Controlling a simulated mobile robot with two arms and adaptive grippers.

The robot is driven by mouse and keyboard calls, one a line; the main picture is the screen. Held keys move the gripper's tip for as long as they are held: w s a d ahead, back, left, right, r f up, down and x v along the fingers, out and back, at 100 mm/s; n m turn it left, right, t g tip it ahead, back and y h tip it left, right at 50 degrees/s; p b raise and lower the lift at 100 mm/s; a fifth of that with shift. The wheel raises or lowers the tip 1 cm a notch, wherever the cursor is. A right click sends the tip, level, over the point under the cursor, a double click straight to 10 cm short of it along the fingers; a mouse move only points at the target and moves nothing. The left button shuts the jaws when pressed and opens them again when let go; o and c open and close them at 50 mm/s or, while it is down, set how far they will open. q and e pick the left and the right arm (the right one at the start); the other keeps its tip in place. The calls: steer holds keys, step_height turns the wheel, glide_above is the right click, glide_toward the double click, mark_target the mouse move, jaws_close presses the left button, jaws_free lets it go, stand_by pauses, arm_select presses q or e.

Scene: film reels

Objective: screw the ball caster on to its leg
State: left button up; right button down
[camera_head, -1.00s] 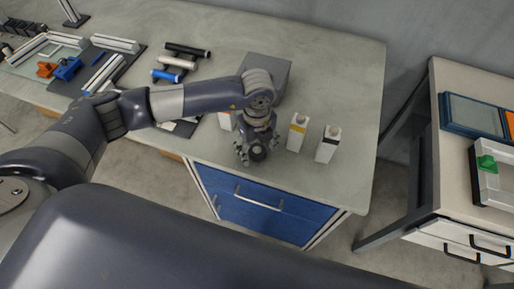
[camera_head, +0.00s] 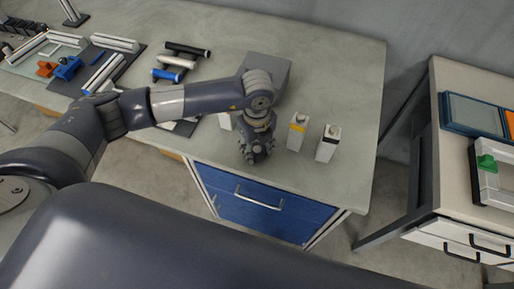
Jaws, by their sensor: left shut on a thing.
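My left gripper (camera_head: 255,153) points down at the front edge of the worktop, above the blue drawer front. Its fingers are shut on a small dark thing, which I take to be the ball caster. The fingers cover nearly all of it. I cannot make out the leg or any thread; the gripper and wrist hide what lies beneath them. I cannot tell whether the caster touches a leg. My right gripper is not in view.
A grey box (camera_head: 272,66) stands behind my wrist. Two white cartons, one yellow-banded (camera_head: 297,132), one dark-banded (camera_head: 328,145), stand close right of the gripper. Rollers (camera_head: 178,62) lie to the left. The worktop's right part is clear. Another bench (camera_head: 450,180) stands beyond a gap.

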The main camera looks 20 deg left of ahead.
mark_target(257, 150)
arm_select(q)
steer(key=shift+w+r+b, duration=0.1)
steer(key=shift+r+b, duration=0.25)
steer(key=shift+r, duration=0.15)
steer(key=shift+s+r+b, duration=0.15)
steer(key=shift+r+b, duration=0.15)
steer(key=shift+r, duration=0.25)
steer(key=shift+s+r+b, duration=0.15)
steer(key=shift+r+b, duration=0.15)
steer(key=shift+r, duration=0.25)
steer(key=s+r+b, duration=0.1)
steer(key=s+b, duration=0.2)
steer(key=s, duration=1.2)
steer(key=shift+s+r+b, duration=0.3)
steer(key=shift+r+b, duration=0.05)
steer(key=shift+b, duration=0.05)
